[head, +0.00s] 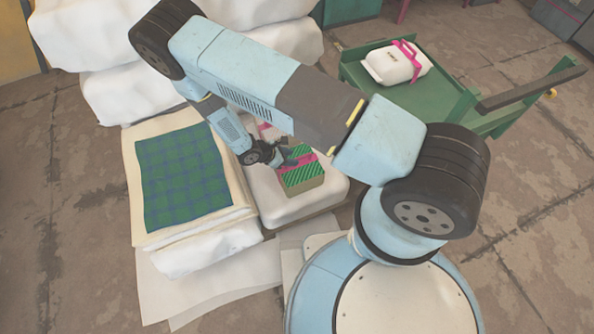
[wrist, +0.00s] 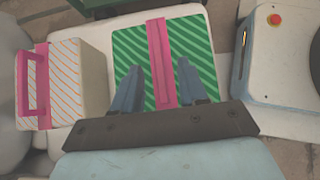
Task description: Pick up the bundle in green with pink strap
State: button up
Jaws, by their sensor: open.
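The green bundle (head: 302,172) has diagonal stripes and a pink strap, and sits on a white padded block (head: 285,209). In the wrist view the green bundle (wrist: 203,52) lies directly beyond my gripper, with its pink strap running between the fingers. My gripper (wrist: 157,75) is open, with one finger on each side of the strap. I cannot tell whether the fingertips touch the bundle. In the head view my gripper (head: 285,160) is at the bundle's upper left, partly hidden by my arm.
A white bundle with orange stripes and pink strap (wrist: 62,80) stands left of the green one. A green plaid cloth (head: 182,175) lies on a stack at left. A green cart (head: 358,75) carries a white container with a pink strap (head: 397,62). Large white sacks (head: 120,95) stand behind.

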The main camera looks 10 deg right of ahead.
aim_at(298, 158)
jog(key=shift+x, duration=2.65)
jog(key=shift+a, duration=0.1)
grip_shut()
